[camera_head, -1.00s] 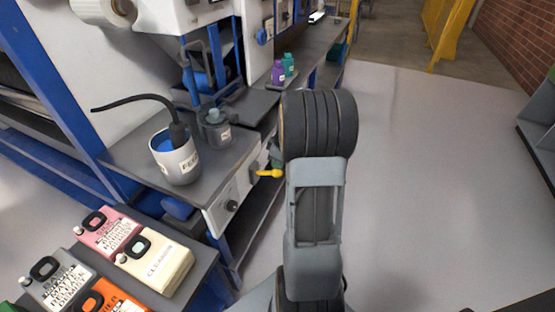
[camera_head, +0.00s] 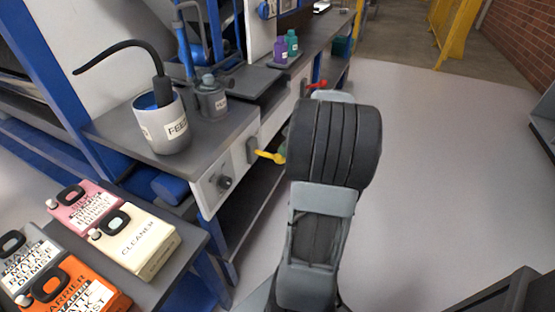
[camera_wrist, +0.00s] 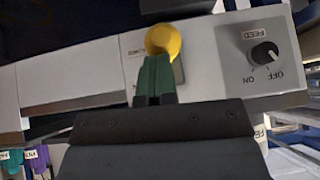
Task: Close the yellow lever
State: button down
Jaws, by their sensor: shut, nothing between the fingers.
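The yellow lever (camera_head: 269,156) sticks out from the white front panel of the bench, just left of my arm in the head view. In the wrist view its round yellow end (camera_wrist: 163,40) is right at the tips of my gripper (camera_wrist: 156,60). The green fingers are together with nothing between them. They overlap the lower edge of the lever's end in the picture; I cannot tell whether they touch it. In the head view my gripper is mostly hidden behind my arm.
A black knob marked FEED (camera_wrist: 263,53) is on the same panel. A cup (camera_head: 167,123) with a black hose and a grey jar (camera_head: 211,101) stand on the bench top. A red lever (camera_head: 317,85) is farther along. Labelled canisters (camera_head: 135,240) stand at lower left.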

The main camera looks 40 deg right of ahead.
notch_tip(320, 180, down, 6)
jog(key=t+b, duration=0.1)
jog(key=b, duration=0.8)
jog(key=shift+s+d+y, duration=0.15)
jog(key=shift+s+y, duration=0.15)
jog(key=shift+f, duration=0.25)
jog(key=shift+s+r, duration=0.1)
jog(key=s+d+r+p, duration=0.4)
jog(key=s+d+r, duration=0.2)
jog(key=s+r, duration=0.2)
jog(key=shift+s+p, duration=0.35)
jog(key=shift+s, duration=0.5)
